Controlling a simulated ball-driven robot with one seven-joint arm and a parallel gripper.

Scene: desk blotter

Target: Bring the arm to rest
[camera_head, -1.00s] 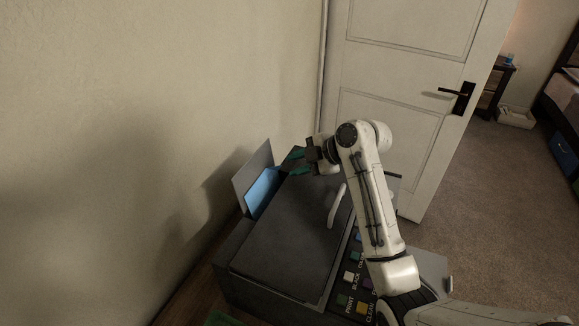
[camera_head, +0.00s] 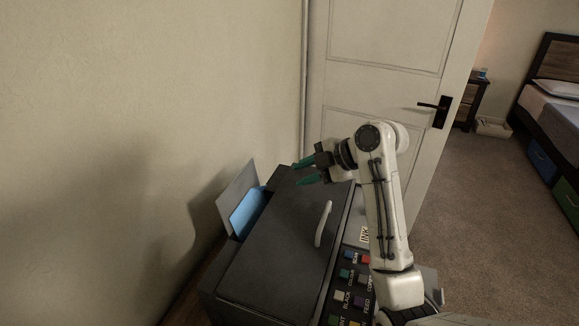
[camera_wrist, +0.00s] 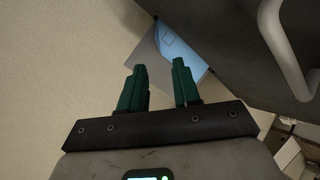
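My gripper (camera_head: 308,171) is in the head view, above the far end of a dark printer (camera_head: 270,262). Its green fingers point left toward the wall. In the wrist view the two fingers (camera_wrist: 158,80) stand apart with a gap between them, and nothing is held. My white arm bends over the printer's right side. The printer's lid is shut, with a pale curved handle (camera_head: 322,224) on it; the handle also shows in the wrist view (camera_wrist: 277,45).
A grey paper support (camera_head: 235,190) with blue paper (camera_head: 248,212) stands at the printer's left back, near the wall. Coloured buttons (camera_head: 345,295) line the printer's right side. A white door (camera_head: 375,85) is behind. Carpet is open at right, with a bed (camera_head: 550,100) and nightstand (camera_head: 470,103) beyond.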

